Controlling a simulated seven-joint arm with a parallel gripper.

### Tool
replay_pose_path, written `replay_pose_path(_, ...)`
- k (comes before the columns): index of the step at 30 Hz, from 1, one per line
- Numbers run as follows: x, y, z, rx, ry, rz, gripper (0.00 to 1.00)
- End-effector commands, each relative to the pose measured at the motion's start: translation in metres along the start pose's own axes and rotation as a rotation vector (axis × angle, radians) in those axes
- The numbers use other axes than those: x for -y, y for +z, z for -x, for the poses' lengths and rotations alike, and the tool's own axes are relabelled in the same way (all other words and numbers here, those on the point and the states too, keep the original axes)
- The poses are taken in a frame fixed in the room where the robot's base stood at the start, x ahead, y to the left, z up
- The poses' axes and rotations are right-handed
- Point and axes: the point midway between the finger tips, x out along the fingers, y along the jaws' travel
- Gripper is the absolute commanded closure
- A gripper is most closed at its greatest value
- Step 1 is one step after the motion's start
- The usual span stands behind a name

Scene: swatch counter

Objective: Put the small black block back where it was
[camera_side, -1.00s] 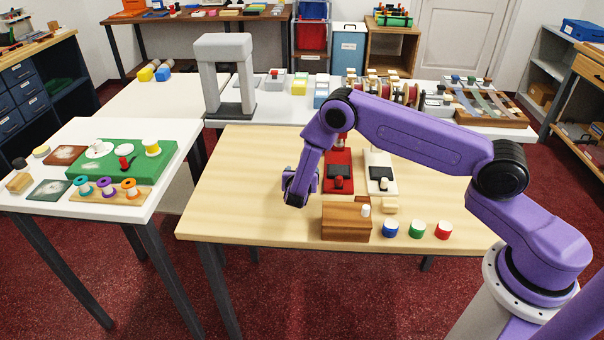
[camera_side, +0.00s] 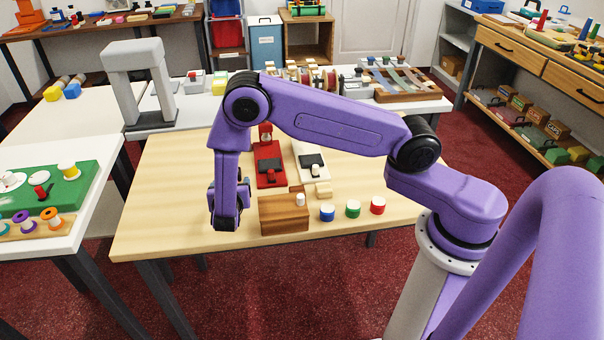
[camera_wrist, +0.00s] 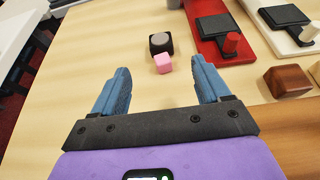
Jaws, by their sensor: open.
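A small black block (camera_wrist: 159,43) with a grey round top stands on the light wood table (camera_wrist: 98,45), ahead of my gripper in the wrist view. A pink cube (camera_wrist: 163,63) sits close against its near side, nearer to my fingers. My gripper (camera_wrist: 161,68) is open, with its two blue fingers apart to the left and right of the pink cube in the picture. Nothing is held between them. In the side view my gripper (camera_side: 229,218) hangs left of the brown wooden box (camera_side: 284,214). The black block and pink cube cannot be made out there.
A red stand (camera_side: 269,160) and a white stand (camera_side: 311,158), each with a black pad, are behind the box. Blue (camera_side: 327,213), green (camera_side: 353,209) and red (camera_side: 378,206) round pieces stand right of it. The table's left part is clear.

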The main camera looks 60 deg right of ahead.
Motion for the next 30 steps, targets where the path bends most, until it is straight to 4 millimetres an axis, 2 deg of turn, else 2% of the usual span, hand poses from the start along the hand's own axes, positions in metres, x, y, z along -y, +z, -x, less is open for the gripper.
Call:
replay_pose_path(5, 0.006, 0.014, 0.01, -0.019, -0.025, -0.057, 0.24)
replay_pose_path(8, 0.018, 0.033, 0.028, -0.056, -0.069, -0.152, 0.24)
replay_pose_path(11, 0.038, 0.053, 0.052, -0.116, -0.129, -0.276, 0.24)
replay_pose_path(15, 0.072, 0.073, 0.089, -0.219, -0.212, -0.444, 0.24)
replay_pose_path(19, 0.106, 0.085, 0.124, -0.332, -0.289, -0.593, 0.24)
replay_pose_path(30, 0.211, 0.092, 0.227, -0.734, -0.525, -0.953, 0.24)
